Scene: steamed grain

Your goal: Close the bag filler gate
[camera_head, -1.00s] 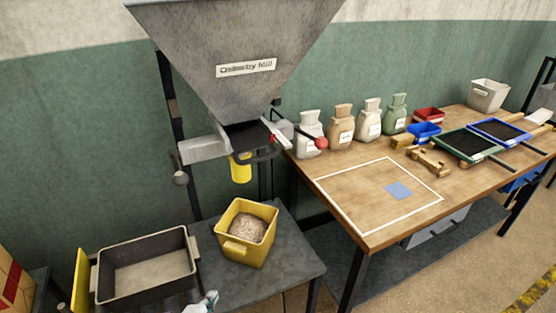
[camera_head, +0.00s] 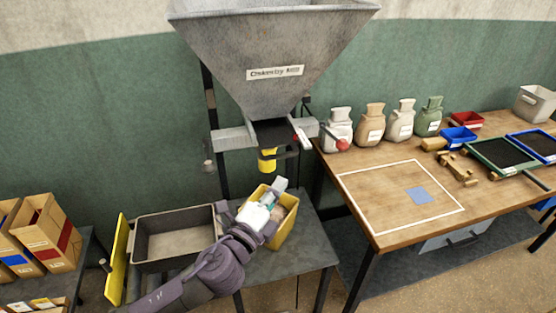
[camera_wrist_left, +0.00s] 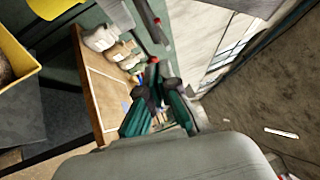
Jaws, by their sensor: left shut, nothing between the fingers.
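The grey hopper (camera_head: 272,70) has a dark outlet with a yellow spout (camera_head: 268,160) under it. The gate lever's red knob (camera_head: 341,145) sticks out to the right of the outlet, in front of the white bag. A red ball, likely this knob, shows in the left wrist view (camera_wrist_left: 153,60) just beyond the fingertips. My left gripper (camera_head: 279,186) is shut and empty, below and left of the knob, apart from it, in front of the yellow bin. Its dark fingertips (camera_wrist_left: 156,88) show in the wrist view. My right gripper is not in view.
The yellow bin (camera_head: 285,230) stands on the dark stand under the spout, partly hidden by my left arm. A grey tray (camera_head: 150,220) is to its left. The wooden table (camera_head: 375,215) on the right holds several bags, trays and wooden tools. Cardboard boxes (camera_head: 48,235) stand far left.

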